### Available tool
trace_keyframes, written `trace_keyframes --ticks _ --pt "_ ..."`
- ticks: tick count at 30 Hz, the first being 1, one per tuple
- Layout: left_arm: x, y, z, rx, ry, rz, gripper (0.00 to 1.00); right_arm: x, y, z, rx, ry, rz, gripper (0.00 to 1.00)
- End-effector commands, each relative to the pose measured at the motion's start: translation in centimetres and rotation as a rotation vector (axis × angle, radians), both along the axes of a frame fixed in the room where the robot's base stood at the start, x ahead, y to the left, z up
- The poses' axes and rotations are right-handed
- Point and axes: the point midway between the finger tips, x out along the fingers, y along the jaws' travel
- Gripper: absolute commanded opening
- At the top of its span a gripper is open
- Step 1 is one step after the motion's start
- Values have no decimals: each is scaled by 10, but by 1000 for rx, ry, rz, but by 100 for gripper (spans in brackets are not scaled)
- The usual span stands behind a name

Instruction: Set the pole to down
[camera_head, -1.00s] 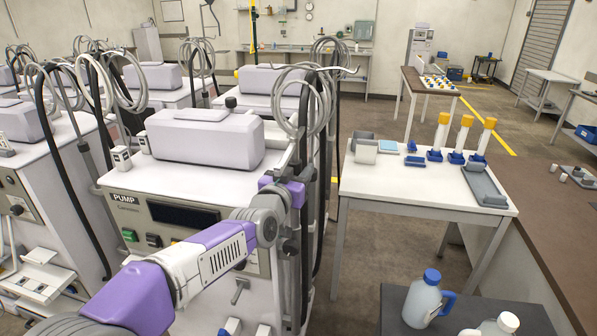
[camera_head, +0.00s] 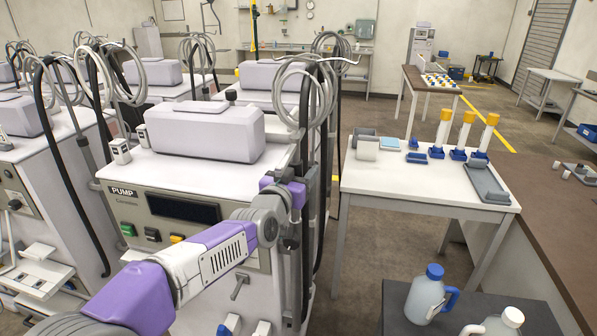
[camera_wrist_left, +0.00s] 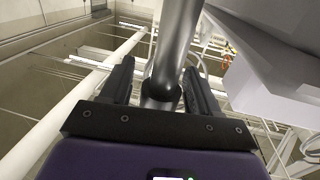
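A grey metal pole (camera_wrist_left: 178,40) with a dark collar (camera_wrist_left: 161,92) rises between the fingers of my left gripper (camera_wrist_left: 161,85) in the left wrist view. The two dark fingers stand on either side of it, with narrow gaps visible, so the gripper looks open around the pole. In the head view my left gripper (camera_head: 291,245) is low beside the right side of the pump machine (camera_head: 185,170), partly hidden by my own wrist. Hoses and cables at the machine's right edge hide much of the pole there. My right gripper is in neither view.
Coiled grey hoses (camera_head: 303,100) hang at the machine's upper right. A white table (camera_head: 400,185) with yellow-capped bottles stands to the right. A dark cart (camera_head: 395,310) with jugs is at the front right. Floor shows between the machine and table.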

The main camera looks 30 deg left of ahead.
Motion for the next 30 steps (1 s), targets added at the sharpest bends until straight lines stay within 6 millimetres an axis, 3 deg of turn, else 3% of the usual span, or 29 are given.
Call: trace_keyframes --ticks 8,21,30 --pt "-8 -2 1 2 -3 -1 61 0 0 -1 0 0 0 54" --pt "-67 -12 1 1 -2 -1 61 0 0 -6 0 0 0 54" --pt "-75 -14 0 0 0 0 61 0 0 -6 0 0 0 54"
